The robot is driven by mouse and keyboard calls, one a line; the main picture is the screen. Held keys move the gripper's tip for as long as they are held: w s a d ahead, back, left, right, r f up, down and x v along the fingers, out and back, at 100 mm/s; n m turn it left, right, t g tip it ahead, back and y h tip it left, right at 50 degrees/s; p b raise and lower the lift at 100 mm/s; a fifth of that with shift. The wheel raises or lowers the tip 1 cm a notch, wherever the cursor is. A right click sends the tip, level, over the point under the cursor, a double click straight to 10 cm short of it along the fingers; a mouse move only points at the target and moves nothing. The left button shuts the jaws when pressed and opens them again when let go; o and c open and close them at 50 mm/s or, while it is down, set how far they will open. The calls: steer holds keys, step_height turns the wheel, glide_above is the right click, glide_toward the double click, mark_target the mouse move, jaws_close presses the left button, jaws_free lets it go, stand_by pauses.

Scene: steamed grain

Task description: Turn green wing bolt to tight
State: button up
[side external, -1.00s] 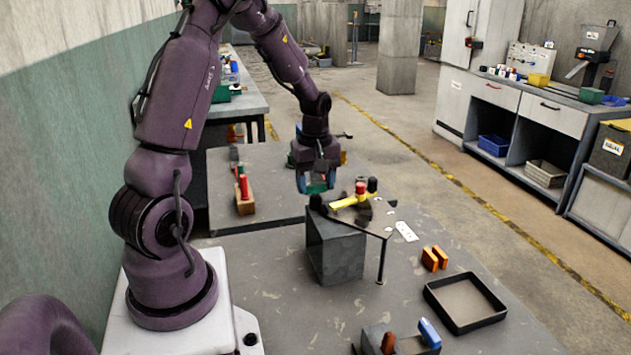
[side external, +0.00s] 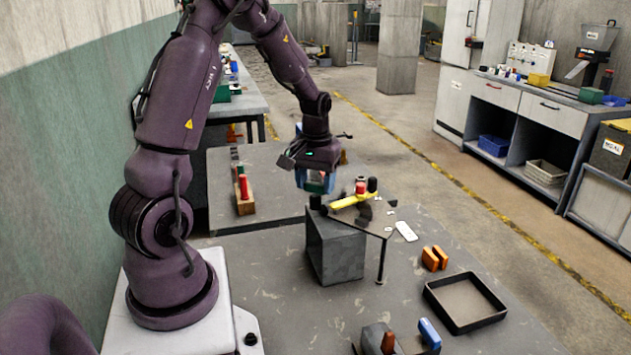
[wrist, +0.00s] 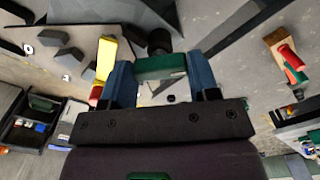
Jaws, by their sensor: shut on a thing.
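The green wing bolt (wrist: 161,66) sits between the two blue fingers of my gripper (wrist: 160,76) in the wrist view. My gripper is shut on it. In the side external view my gripper (side external: 315,182) points down over the left end of the dark plate, and a little of the green wing bolt (side external: 314,187) shows between the fingers. A dark round part (side external: 316,201) is just below it. The thread and how deep the bolt is seated are hidden.
A yellow bar (side external: 349,201) with red (side external: 360,187) and black (side external: 372,184) knobs lies close right of my gripper. The plate rests on a grey block (side external: 335,252) and a thin leg. An empty black tray (side external: 465,303) and orange blocks (side external: 434,258) are in front.

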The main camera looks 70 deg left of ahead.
mark_target(315, 183)
steer(key=m, duration=0.5)
steer(key=shift+r+m, duration=0.1)
steer(key=shift+m, duration=2.4)
steer(key=o, duration=0.9)
step_height(315, 183, up, 13)
steer(key=shift+f, duration=0.1)
